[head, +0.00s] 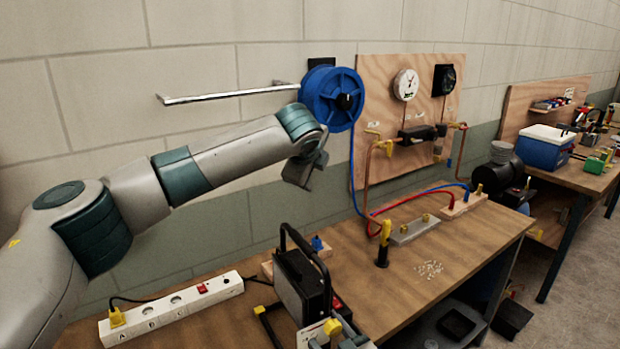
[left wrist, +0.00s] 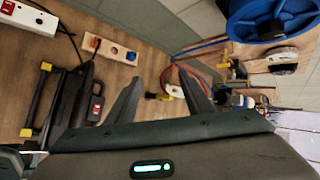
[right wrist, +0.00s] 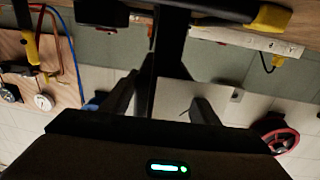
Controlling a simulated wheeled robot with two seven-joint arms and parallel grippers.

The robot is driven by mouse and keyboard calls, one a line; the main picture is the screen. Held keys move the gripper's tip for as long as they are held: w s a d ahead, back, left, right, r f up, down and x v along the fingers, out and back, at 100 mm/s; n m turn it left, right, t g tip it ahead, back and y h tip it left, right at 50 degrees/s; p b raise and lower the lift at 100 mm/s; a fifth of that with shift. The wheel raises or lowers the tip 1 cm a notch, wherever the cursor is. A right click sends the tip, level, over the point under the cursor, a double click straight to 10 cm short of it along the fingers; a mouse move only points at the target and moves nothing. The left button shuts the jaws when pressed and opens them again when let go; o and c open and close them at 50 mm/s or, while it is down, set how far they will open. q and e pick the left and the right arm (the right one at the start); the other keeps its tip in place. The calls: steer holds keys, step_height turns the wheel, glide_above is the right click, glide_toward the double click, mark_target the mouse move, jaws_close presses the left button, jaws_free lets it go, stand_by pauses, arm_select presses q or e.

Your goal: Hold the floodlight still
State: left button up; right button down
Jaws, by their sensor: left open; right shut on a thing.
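The black floodlight (head: 302,287) stands on the wooden bench near the bottom middle of the head view, with a loop handle and yellow-ended stand feet. It also shows at the left of the left wrist view (left wrist: 68,100). My right gripper (right wrist: 163,100) is shut on a dark bar of the floodlight, which runs between its fingers in the right wrist view; the exact contact is hard to see. My left gripper (head: 303,180) is raised above the bench, apart from the floodlight. Its fingers are open and empty in the left wrist view (left wrist: 160,95).
A white power strip (head: 170,309) lies left of the floodlight. A blue reel (head: 331,98) and a metal rail (head: 230,94) are on the wall near my left arm. A yellow-black tool (head: 383,244) stands upright on the bench (head: 365,285). Red and blue hoses run behind it.

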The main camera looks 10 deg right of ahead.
arm_select(q)
steer(key=shift+w+a+r, duration=0.2)
steer(key=shift+w+r, duration=0.15)
steer(key=shift+r, duration=0.15)
steer(key=s+d+f+g, duration=0.2)
steer(key=s+d+f, duration=0.2)
steer(key=s+f, duration=0.8)
steer(key=s+a+f+m+g+y, duration=0.1)
steer(key=s+m, duration=0.1)
steer(key=s, duration=0.3)
steer(key=s+a+f+m+y, duration=0.1)
steer(key=s+m+y, duration=0.1)
steer(key=s, duration=0.3)
steer(key=s+a+f+m+g+y, duration=0.1)
steer(key=s+f+m, duration=0.1)
steer(key=s, duration=0.4)
steer(key=shift+s+a+m+g+y, duration=0.15)
steer(key=shift+m+g+y, duration=0.15)
steer(key=shift+m+y, duration=0.15)
